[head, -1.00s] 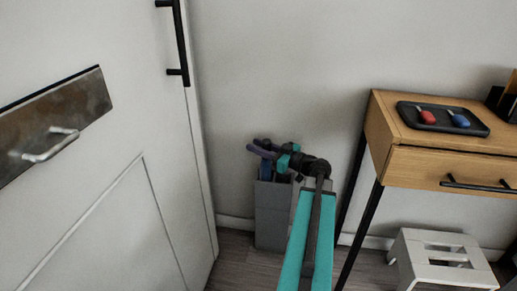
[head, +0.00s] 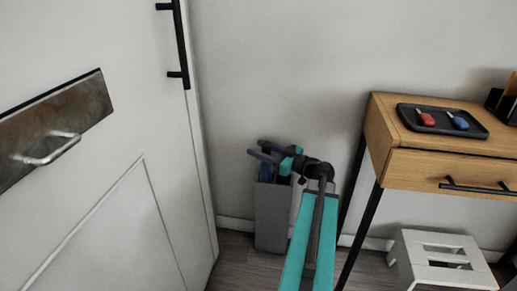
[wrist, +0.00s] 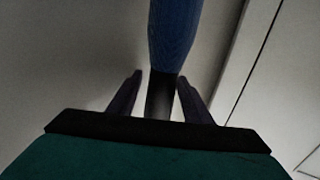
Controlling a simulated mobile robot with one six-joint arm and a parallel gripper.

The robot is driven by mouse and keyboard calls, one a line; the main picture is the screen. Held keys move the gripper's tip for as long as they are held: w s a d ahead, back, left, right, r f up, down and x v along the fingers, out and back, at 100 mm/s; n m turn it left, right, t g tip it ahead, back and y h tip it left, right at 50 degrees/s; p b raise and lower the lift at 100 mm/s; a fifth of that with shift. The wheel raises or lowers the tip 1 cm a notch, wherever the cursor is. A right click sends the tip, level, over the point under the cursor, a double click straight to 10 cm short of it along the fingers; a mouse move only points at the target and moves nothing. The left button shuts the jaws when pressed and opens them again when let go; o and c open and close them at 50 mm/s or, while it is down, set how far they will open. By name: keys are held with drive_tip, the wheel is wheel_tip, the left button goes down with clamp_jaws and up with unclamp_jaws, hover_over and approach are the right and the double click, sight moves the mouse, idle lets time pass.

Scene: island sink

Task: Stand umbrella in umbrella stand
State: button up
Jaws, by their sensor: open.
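The umbrella, with a blue body (wrist: 174,30) and a black part below it, passes between my gripper's fingers in the wrist view. In the head view a little of its blue (head: 266,171) shows at the mouth of the grey umbrella stand (head: 271,218), below my fingers. Its lower part is hidden by the stand wall. My gripper (head: 257,148) is open just above the stand, with its purple fingers on either side of the umbrella and a gap on each side in the wrist view (wrist: 160,76).
The wall is right behind the stand.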

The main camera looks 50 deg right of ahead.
drive_tip(key=s+d+p, duration=0.1)
drive_tip(key=s+p, duration=0.1)
drive_tip(key=s, duration=0.4)
drive_tip(key=shift+s, duration=0.2)
drive_tip(key=shift+w, duration=0.2)
idle(0.4)
drive_tip(key=w+a+b, duration=0.1)
drive_tip(key=w+b, duration=0.1)
drive_tip(key=w, duration=0.5)
drive_tip(key=shift+a+b, duration=0.15)
drive_tip(key=shift+b, duration=0.15)
idle(0.4)
wheel_tip(320, 180, up, 33)
drive_tip(key=p, duration=3.3)
drive_tip(key=shift+r+p, duration=0.5)
drive_tip(key=shift+f, duration=0.1)
